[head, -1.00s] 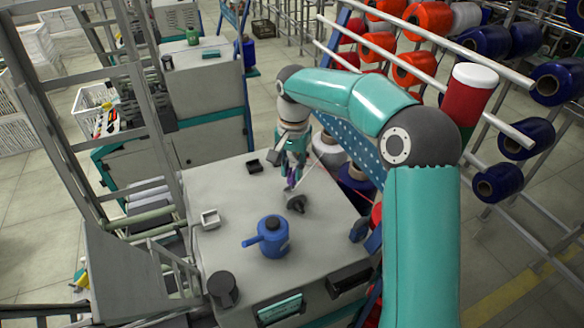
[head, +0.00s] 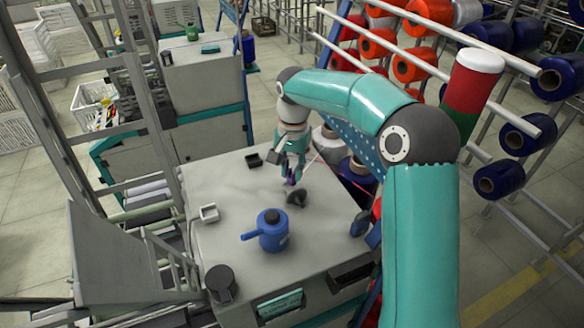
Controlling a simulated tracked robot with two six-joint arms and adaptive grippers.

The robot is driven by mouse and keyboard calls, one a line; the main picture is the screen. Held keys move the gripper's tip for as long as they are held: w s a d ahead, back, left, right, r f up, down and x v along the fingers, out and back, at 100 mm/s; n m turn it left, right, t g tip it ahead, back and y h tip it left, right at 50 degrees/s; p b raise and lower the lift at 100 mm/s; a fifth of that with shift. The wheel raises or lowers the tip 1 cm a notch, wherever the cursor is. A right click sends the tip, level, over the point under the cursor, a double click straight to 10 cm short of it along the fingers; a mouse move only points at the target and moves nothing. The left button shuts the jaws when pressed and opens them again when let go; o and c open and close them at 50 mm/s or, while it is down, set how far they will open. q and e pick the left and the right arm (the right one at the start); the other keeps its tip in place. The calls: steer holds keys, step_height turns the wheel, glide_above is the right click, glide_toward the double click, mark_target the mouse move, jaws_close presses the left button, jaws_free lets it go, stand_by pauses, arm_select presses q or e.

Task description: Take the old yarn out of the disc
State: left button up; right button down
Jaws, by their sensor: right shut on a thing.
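My right gripper (head: 291,178) reaches down over the machine top, its jaws shut on a small purple thing (head: 291,181) that looks like yarn. The jaws hide most of it. A small dark grey disc (head: 297,198) sits just below and to the right of the fingertips. It is close to the purple thing, but I cannot tell whether they touch. My left gripper is not in view.
On the grey machine top (head: 225,185) stand a blue jug (head: 271,233), a small white tray (head: 209,213), a black tray (head: 254,160) and a dark round pot (head: 221,283). Yarn spools (head: 413,66) hang on a rack at right. A grey metal frame (head: 137,95) rises at left.

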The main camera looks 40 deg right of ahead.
steer(key=shift+f+b, duration=0.5)
steer(key=shift+f, duration=0.35)
steer(key=shift+r, duration=0.25)
steer(key=shift+r+p, duration=1.35)
steer(key=shift+p, duration=0.1)
steer(key=shift+r+p, duration=0.75)
steer(key=shift+r, duration=0.05)
steer(key=shift+r+p, duration=0.35)
steer(key=shift+r, duration=0.35)
